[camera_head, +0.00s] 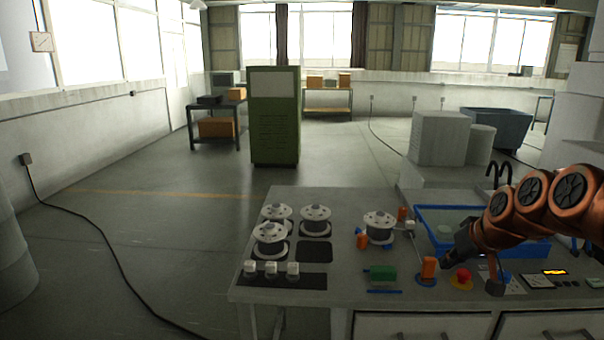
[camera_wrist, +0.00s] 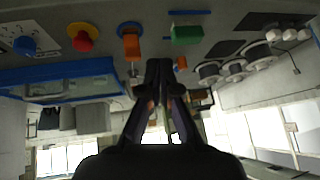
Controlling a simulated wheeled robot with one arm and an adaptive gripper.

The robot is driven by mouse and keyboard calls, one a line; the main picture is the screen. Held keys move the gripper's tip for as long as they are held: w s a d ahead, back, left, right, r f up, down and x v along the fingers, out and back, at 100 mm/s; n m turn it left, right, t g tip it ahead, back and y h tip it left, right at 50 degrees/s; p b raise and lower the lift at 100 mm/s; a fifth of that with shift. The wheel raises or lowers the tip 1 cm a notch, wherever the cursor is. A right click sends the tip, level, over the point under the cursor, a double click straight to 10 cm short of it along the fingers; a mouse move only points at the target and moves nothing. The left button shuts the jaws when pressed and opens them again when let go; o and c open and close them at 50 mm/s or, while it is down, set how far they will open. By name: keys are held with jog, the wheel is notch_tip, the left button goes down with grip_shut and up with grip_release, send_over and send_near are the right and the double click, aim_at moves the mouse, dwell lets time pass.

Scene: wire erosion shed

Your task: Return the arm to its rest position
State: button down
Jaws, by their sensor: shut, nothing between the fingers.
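My arm reaches in from the right edge in the head view, its orange and black links over the bench (camera_head: 340,225). My gripper (camera_head: 447,263) is dark and points down and left, in front of the blue-framed tank (camera_head: 425,212). In the wrist view my gripper (camera_wrist: 158,65) has its dark fingers together with nothing between them. An orange block on a blue base (camera_head: 428,268) stands just left of and below the gripper in the head view. A red button on a yellow base (camera_head: 462,277) is close by on the right.
Wire spools (camera_head: 315,220) stand on the bench's left half, with small white blocks (camera_head: 271,268) in front. A green block (camera_head: 382,272) lies near the front middle. A green cabinet (camera_head: 274,115) stands behind on the floor. A black cable (camera_head: 95,235) runs along the floor at left.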

jog(key=s+a+f+n+g, duration=0.1)
jog(key=s+a+f+g, duration=0.2)
jog(key=s+a, duration=0.6)
jog(key=s+a+f+g, duration=0.3)
jog(key=s+a, duration=0.3)
jog(key=s, duration=0.8)
jog(key=s+f+m+g+h, duration=0.1)
jog(key=s+f, duration=0.3)
jog(key=s, duration=0.8)
jog(key=shift+s+g+h, duration=0.4)
jog(key=shift+g, duration=0.3)
jog(key=c, duration=1.8)
grip_release()
jog(key=shift+d+f, duration=0.1)
jog(key=shift+c, duration=0.2)
